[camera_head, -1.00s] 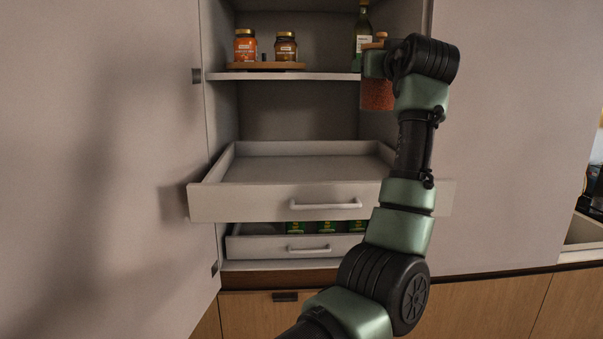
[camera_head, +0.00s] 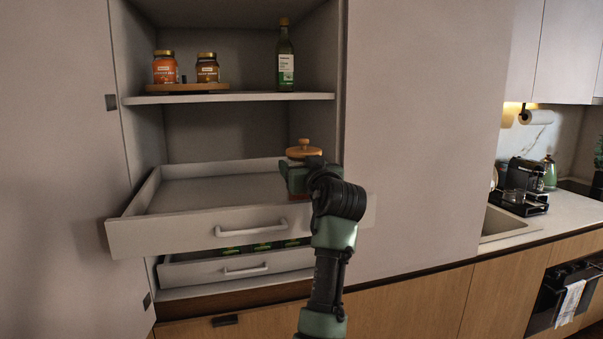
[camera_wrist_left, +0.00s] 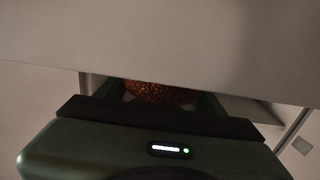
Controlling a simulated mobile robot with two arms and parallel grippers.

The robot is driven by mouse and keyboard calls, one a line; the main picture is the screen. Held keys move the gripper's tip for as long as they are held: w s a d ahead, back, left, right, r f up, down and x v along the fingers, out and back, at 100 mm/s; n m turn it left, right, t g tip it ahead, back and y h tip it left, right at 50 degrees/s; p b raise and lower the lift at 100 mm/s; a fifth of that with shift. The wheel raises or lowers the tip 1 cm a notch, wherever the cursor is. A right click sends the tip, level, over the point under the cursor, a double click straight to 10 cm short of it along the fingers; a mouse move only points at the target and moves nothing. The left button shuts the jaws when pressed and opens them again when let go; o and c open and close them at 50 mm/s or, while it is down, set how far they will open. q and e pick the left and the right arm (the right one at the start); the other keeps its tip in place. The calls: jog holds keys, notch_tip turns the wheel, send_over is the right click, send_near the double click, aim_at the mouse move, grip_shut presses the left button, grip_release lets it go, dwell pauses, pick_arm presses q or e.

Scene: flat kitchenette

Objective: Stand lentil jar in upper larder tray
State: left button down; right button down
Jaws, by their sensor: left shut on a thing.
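The lentil jar (camera_head: 303,153) has a wooden lid with a knob and reddish-orange lentils. My left gripper (camera_head: 297,178) is shut around its body, hiding most of the glass. The jar is upright at the right end of the pulled-out upper larder tray (camera_head: 190,228). I cannot tell whether its base touches the tray floor. The visible tray floor is bare. In the left wrist view the lentils (camera_wrist_left: 160,92) show between the fingers, under a pale surface. My right gripper is out of view.
The shelf (camera_head: 230,98) above holds a round wooden board (camera_head: 187,88) with two small jars, and a green bottle (camera_head: 285,60). The lower tray (camera_head: 205,269), holding green packs, is partly open. A counter with a coffee machine (camera_head: 520,187) is at the right.

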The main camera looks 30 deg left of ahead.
pick_arm(q)
jog(key=shift+f, duration=0.95)
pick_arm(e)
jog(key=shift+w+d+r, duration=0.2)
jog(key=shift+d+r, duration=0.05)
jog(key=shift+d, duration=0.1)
pick_arm(q)
jog(key=shift+f, duration=0.1)
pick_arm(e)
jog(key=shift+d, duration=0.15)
pick_arm(q)
jog(key=shift+c, duration=1)
grip_release()
jog(key=b+v, duration=0.4)
jog(key=v, duration=0.8)
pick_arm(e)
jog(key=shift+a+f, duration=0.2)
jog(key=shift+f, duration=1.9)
